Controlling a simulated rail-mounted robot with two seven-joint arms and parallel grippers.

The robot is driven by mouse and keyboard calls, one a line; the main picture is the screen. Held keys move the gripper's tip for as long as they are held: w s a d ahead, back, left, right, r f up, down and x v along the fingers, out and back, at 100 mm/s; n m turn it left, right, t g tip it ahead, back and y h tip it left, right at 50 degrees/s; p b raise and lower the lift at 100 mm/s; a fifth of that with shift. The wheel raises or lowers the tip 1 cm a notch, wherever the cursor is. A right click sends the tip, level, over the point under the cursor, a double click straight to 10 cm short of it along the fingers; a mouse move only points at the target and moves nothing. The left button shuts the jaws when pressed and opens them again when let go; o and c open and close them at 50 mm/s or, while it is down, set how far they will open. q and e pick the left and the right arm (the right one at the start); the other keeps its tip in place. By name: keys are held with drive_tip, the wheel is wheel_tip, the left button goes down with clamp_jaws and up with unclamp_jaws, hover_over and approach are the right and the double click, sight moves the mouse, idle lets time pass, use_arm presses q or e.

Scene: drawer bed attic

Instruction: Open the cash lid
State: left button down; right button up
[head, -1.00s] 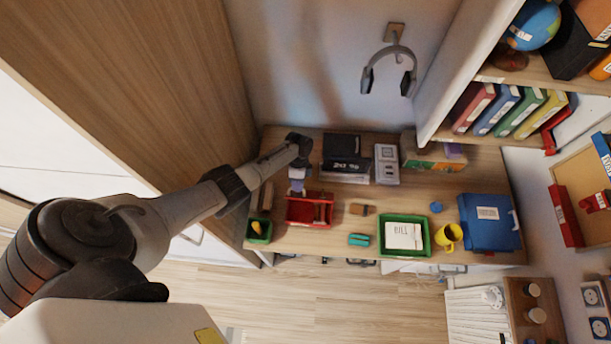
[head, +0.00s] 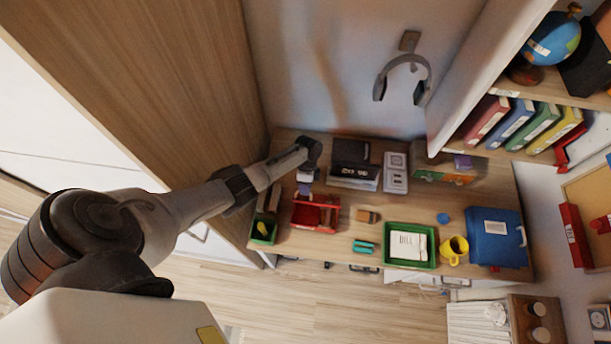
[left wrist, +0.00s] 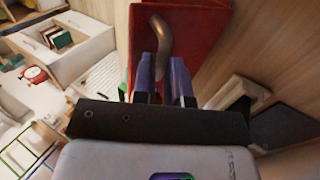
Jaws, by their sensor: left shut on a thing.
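A red box (head: 316,214), which I take to be the cash box, sits on the left part of the desk. In the left wrist view a red panel (left wrist: 205,35) fills the upper middle, with a curved brown handle (left wrist: 162,45) in front of it. My left gripper (head: 304,188) is at the back left edge of the red box. Its blue fingers (left wrist: 163,80) are shut on the lower end of the handle. How far the lid stands open is hard to tell. My right gripper is not in view.
On the desk (head: 345,243), a green bin (head: 263,229) stands left of the box, and dark books (head: 353,176) and a grey device (head: 396,172) behind it. A green tray (head: 409,263), a yellow mug (head: 455,250) and a blue case (head: 494,237) are to the right.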

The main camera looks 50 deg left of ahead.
use_arm(q)
drive_tip(key=shift+s+a+f, duration=0.2)
drive_tip(key=shift+s+f, duration=0.15)
drive_tip(key=shift+f, duration=0.05)
drive_tip(key=c, duration=1.3)
unclamp_jaws()
drive_tip(key=shift+c, duration=0.2)
drive_tip(key=shift+o, duration=0.7)
drive_tip(key=shift+r, duration=0.15)
drive_tip(key=shift+o, duration=0.2)
drive_tip(key=shift+w+r, duration=0.1)
drive_tip(key=shift+w, duration=0.05)
drive_tip(key=p+v, duration=0.5)
drive_tip(key=v, duration=0.8)
drive_tip(key=shift+r+p, duration=0.35)
drive_tip(key=shift+p, duration=0.05)
drive_tip(key=shift+w+a, duration=0.1)
